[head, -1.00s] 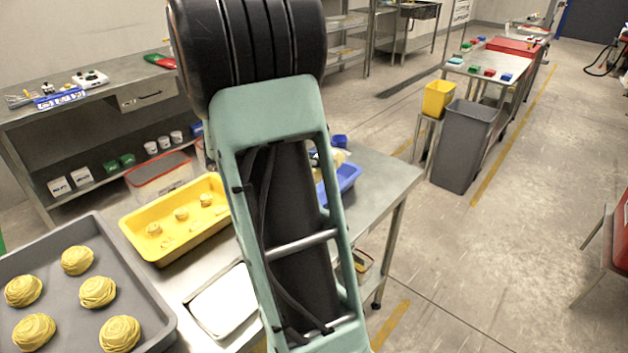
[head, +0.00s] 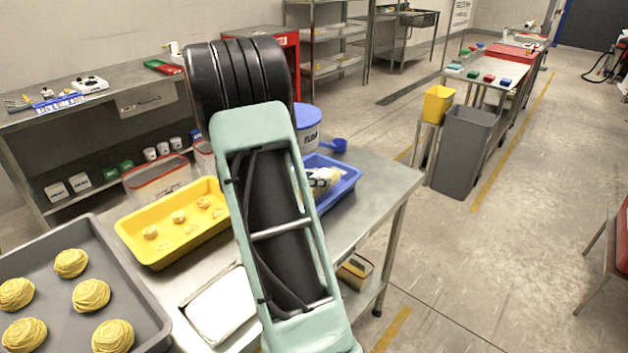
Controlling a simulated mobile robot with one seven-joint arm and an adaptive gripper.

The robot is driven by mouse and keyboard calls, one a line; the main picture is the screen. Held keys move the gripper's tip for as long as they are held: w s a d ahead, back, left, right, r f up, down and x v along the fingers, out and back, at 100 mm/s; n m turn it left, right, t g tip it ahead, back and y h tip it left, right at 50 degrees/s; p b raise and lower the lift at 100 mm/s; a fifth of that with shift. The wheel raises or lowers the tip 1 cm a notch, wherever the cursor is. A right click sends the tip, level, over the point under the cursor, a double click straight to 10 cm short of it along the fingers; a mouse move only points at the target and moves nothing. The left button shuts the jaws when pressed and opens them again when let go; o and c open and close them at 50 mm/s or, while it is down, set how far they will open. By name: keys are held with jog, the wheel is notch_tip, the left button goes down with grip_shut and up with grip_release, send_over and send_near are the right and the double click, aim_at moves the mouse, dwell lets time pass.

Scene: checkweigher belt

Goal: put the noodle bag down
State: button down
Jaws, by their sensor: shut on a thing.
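A pale bag with yellow and dark print (head: 322,180), which looks like a noodle bag, shows at the blue tray (head: 345,190) on the steel table. Its left part is hidden behind my arm, so I cannot tell whether it rests in the tray or is held. My arm crosses the middle of the view, and my gripper does not show. Nests of yellow noodles (head: 91,296) lie on a grey tray (head: 150,318) at the lower left. Smaller pieces (head: 178,217) lie in a yellow tray (head: 158,258).
A tub with a blue lid (head: 308,118) and a blue scoop (head: 338,145) stand behind the blue tray. A white-topped tray (head: 222,308) lies at the table's front. The table's right end (head: 385,180) is bare. A grey bin (head: 463,150) stands beyond on the floor.

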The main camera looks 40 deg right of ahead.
jog(key=shift+f, duration=0.45)
jog(key=shift+f, duration=0.1)
jog(key=c, duration=1.2)
grip_release()
jog(key=shift+c, duration=0.2)
jog(key=shift+r, duration=0.6)
jog(key=p+v, duration=0.1)
jog(key=v, duration=1.1)
jog(key=shift+p, duration=0.35)
jog(key=shift+s+d, duration=0.1)
